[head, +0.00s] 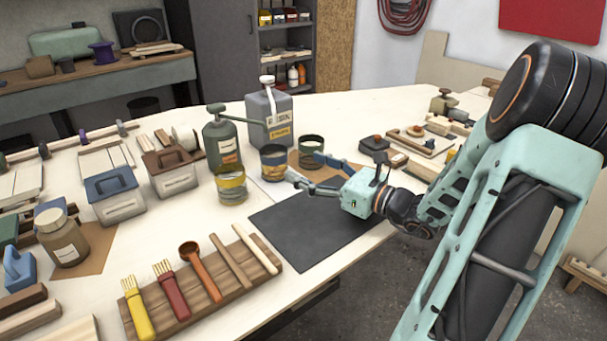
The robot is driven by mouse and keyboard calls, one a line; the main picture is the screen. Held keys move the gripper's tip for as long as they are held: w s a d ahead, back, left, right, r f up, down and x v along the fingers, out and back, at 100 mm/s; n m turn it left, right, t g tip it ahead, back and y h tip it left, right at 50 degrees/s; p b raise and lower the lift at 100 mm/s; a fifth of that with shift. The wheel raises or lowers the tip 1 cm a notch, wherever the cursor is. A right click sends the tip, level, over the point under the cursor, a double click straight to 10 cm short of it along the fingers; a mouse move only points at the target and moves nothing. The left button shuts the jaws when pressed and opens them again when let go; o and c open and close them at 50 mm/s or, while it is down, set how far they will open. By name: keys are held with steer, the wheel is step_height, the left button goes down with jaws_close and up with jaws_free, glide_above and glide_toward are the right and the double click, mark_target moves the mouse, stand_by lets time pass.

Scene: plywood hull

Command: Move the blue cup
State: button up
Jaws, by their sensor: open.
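The blue cup (273,164) stands upright on the pale workbench, between a yellow-banded cup (231,190) and a dark green cup (311,153). My gripper (302,166) is open, with its fingers pointing left towards the blue cup. One finger ends close to the cup's lower right side; the other is farther back, in front of the green cup. Nothing shows between the fingers. Whether a fingertip touches the blue cup, I cannot tell.
A grey resin jug (269,120) and a green pump bottle (222,148) stand behind the cups. A dark mat (315,232) lies bare in front. A wooden tray (205,300) holds brushes and tools at front left. Lidded boxes (115,198) stand at left.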

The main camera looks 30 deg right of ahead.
mark_target(283, 158)
steer(key=shift+w, duration=0.1)
steer(key=b+x, duration=0.1)
steer(key=x, duration=0.9)
steer(key=shift+w+a, duration=0.2)
steer(key=shift+w, duration=0.1)
steer(key=c, duration=1.3)
steer(key=shift+c, duration=0.2)
steer(key=shift+s, duration=0.1)
